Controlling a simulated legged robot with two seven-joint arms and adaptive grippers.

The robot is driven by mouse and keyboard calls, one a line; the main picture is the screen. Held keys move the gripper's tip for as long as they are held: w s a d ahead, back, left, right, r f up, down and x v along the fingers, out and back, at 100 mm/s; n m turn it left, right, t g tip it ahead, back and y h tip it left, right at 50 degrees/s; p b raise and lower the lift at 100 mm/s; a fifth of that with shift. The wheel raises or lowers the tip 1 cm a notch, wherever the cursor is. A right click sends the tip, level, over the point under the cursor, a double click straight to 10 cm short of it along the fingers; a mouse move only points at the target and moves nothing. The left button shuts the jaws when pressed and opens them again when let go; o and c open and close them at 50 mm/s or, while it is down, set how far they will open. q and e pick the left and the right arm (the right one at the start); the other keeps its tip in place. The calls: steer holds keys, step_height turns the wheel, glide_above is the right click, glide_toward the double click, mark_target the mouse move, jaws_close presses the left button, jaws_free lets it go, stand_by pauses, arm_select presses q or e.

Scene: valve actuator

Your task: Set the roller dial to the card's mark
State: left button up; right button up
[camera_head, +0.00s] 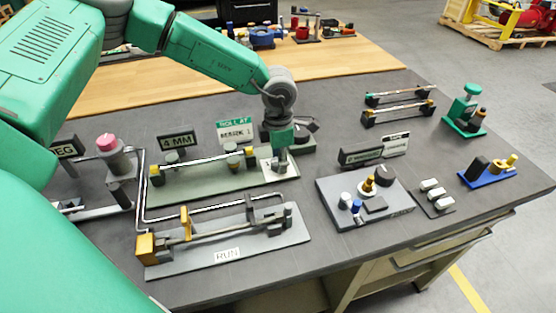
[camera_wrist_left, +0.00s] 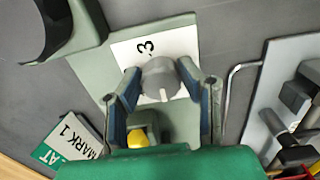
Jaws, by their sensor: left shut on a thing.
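My left gripper (camera_head: 281,158) reaches down over the right end of the green roller fixture (camera_head: 215,180). In the left wrist view its two fingers are closed on the grey roller dial (camera_wrist_left: 160,78), one on each side. The dial has a white pointer line, which points toward the bottom of that view. It sits on a white plate (camera_wrist_left: 180,42) marked "3"; other marks are hidden. The card (camera_head: 235,131) behind the fixture reads "ROLL AT MARK 1" and also shows in the left wrist view (camera_wrist_left: 72,140). My right gripper is not in view.
A "4 MM" sign (camera_head: 178,141) stands behind the fixture. A bent metal tube and a "RUN" fixture (camera_head: 227,254) lie in front. A grey panel (camera_head: 345,208) with knobs is to the right. Bare bench top (camera_head: 330,265) lies near the front edge.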

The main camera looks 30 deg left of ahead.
arm_select(q)
steer(key=shift+s+a+f, duration=0.25)
steer(key=shift+a, duration=0.15)
steer(key=shift+d+r, duration=0.1)
steer(key=shift+d, duration=0.25)
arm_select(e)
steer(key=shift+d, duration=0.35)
arm_select(q)
steer(key=shift+a+m+p, duration=0.2)
steer(key=shift+m+p, duration=0.1)
steer(key=shift+p, duration=0.3)
steer(key=m+p, duration=0.3)
steer(key=shift+d+r, duration=0.1)
steer(key=shift+m+p, duration=0.8)
steer(key=shift+m, duration=0.4)
steer(key=shift+m+p, duration=0.55)
steer(key=shift+m, duration=0.65)
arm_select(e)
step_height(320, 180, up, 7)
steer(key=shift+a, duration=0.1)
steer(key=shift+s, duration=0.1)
